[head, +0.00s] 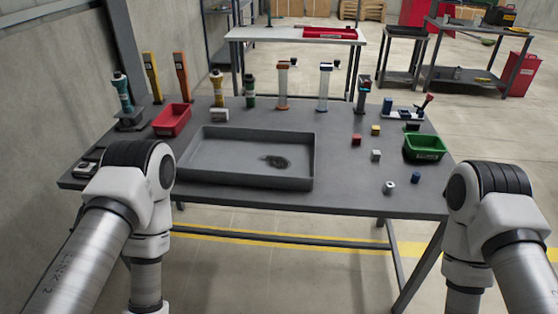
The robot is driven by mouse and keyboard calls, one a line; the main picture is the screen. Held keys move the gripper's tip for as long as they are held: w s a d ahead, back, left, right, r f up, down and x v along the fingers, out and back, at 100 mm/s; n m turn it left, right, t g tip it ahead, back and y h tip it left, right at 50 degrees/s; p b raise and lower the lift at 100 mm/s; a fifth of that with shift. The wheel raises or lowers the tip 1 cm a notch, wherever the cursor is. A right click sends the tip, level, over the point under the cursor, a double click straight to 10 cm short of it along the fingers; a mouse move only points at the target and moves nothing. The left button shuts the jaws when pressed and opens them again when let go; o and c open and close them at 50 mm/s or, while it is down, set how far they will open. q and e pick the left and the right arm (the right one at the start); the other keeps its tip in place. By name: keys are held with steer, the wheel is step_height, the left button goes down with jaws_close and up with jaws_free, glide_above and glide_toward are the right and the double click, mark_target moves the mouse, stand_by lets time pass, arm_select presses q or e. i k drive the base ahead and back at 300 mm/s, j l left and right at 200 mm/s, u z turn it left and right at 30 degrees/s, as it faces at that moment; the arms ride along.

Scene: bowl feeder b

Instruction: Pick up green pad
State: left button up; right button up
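I cannot clearly make out a green pad. The plainest green thing is an open green bin (426,148) at the right end of the grey table (350,190). A small dark block (412,127) sits just behind it, and its colour is hard to tell. A green and dark upright tool (250,91) stands at the back, left of centre. My two arms show at the lower left and lower right, in front of the table and bent downward. Both grippers are below the picture, out of view.
A large grey tray (313,165) fills the table's left middle, with a dark patch inside. A red bin (172,120) stands behind it. Small blocks, including a red one (356,140) and a yellow one (375,130), lie right of the tray. Several upright tools line the back edge.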

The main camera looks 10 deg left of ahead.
mark_target(410, 127)
steer(key=i+l+u, duration=0.15)
steer(key=l, duration=0.45)
steer(key=i+l+u, duration=0.15)
steer(key=l, duration=0.4)
steer(key=l+u, duration=0.15)
steer(key=l, duration=0.45)
